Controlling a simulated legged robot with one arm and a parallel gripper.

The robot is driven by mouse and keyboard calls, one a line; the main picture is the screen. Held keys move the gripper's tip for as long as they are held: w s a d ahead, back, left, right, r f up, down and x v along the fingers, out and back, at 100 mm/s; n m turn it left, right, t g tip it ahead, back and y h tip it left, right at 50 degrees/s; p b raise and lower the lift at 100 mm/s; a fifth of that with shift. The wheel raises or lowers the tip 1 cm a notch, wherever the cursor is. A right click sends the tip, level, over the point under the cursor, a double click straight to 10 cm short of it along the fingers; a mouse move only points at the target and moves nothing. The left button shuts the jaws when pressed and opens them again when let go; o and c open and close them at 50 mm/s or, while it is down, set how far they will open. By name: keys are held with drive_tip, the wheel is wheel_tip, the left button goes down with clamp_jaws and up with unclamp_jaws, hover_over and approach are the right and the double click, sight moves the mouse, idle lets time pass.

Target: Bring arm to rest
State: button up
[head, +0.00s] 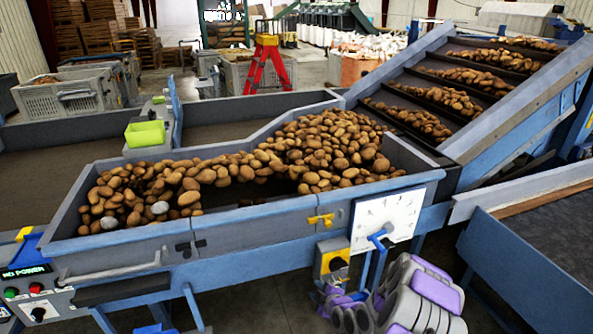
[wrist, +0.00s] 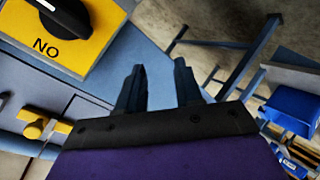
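My gripper (wrist: 160,85) shows in the wrist view as two dark fingers with a clear gap between them and nothing in the gap. It is open and empty. In the head view my grey and purple arm is folded low at the bottom right, in front of the potato grader (head: 270,240). The fingertips are hard to make out there. The yellow switch box (head: 333,260) is close to the gripper. In the wrist view the yellow switch plate (wrist: 75,30), with a black knob and the letters "NO", is at the upper left, apart from the fingers.
Potatoes (head: 330,145) lie in the grader's trough. A white dial plate (head: 400,212) with a blue lever (head: 378,240) and a yellow latch (head: 320,221) are on its front. A control panel (head: 35,290) is at left, an inclined conveyor (head: 520,115) at right. Floor shows below the grader.

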drive_tip(key=s+d+r+m+g+h, duration=0.1)
drive_tip(key=s+r+m+g, duration=0.2)
drive_tip(key=s+r, duration=0.55)
drive_tip(key=s+r+m+g+h, duration=0.25)
drive_tip(key=s+r, duration=0.35)
drive_tip(key=r, duration=0.5)
drive_tip(key=s+d+r+m+g, duration=0.2)
drive_tip(key=s+r+m, duration=0.1)
drive_tip(key=s, duration=0.8)
drive_tip(key=s+d+r+m+g+h, duration=0.1)
drive_tip(key=s+r+m+g, duration=0.2)
drive_tip(key=s, duration=0.9)
drive_tip(key=s+d+r+m+g, duration=0.2)
drive_tip(key=s+r+m, duration=0.2)
drive_tip(key=s, duration=0.7)
wheel_tip(320, 180, up, 2)
drive_tip(key=shift+s+d+r+h, duration=0.15)
drive_tip(key=shift+d+r+h, duration=0.1)
drive_tip(key=shift+d+h, duration=0.1)
drive_tip(key=shift+a, duration=0.1)
